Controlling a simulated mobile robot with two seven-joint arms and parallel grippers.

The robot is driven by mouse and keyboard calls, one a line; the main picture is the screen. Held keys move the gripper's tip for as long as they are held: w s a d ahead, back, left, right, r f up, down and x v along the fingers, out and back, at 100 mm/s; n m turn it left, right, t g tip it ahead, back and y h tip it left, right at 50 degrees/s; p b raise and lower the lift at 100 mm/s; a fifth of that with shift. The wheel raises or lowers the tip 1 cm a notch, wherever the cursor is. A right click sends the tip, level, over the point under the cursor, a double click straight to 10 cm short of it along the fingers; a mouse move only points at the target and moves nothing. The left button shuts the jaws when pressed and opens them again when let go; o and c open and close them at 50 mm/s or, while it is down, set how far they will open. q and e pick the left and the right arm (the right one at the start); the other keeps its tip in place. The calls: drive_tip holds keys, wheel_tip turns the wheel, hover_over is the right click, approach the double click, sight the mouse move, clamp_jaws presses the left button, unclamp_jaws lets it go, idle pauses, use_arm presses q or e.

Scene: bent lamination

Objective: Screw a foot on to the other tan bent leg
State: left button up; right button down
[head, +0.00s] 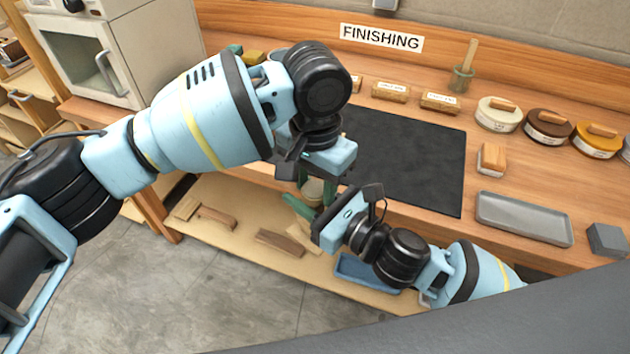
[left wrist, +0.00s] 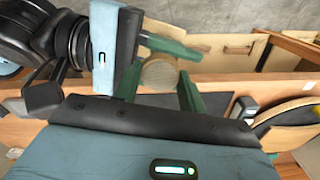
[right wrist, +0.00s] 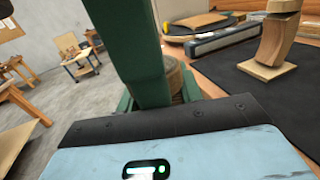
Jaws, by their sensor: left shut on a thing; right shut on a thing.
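A round, pale tan wooden piece (head: 313,188) shows between my grippers in front of the bench edge. It also shows end-on in the left wrist view (left wrist: 159,75) and partly behind a green finger in the right wrist view (right wrist: 173,75). My left gripper (head: 308,190) is shut on it from above. My right gripper (head: 300,208) comes in crosswise from the right, shut on wood at the same spot. Fingers hide much of it, so I cannot tell leg from foot or where they join. A tan wooden leg (right wrist: 277,38) stands upright on a square base on the mat.
The dark mat (head: 410,155) lies on the bench. Round tins (head: 498,113), a grey tray (head: 523,217) and a sanding block (head: 491,159) stand to its right. Below, a shelf holds wood offcuts (head: 280,243) and a blue tray (head: 365,270). My arms cover the bench's left part.

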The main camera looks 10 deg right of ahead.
use_arm(q)
drive_tip(key=shift+m, duration=0.4)
drive_tip(key=o, duration=1)
drive_tip(key=shift+o, duration=0.4)
drive_tip(key=shift+s+d, duration=0.2)
drive_tip(key=shift+r, duration=0.1)
drive_tip(key=shift+w+r, duration=0.1)
drive_tip(key=shift+r, duration=2.15)
drive_tip(key=shift+a, duration=0.15)
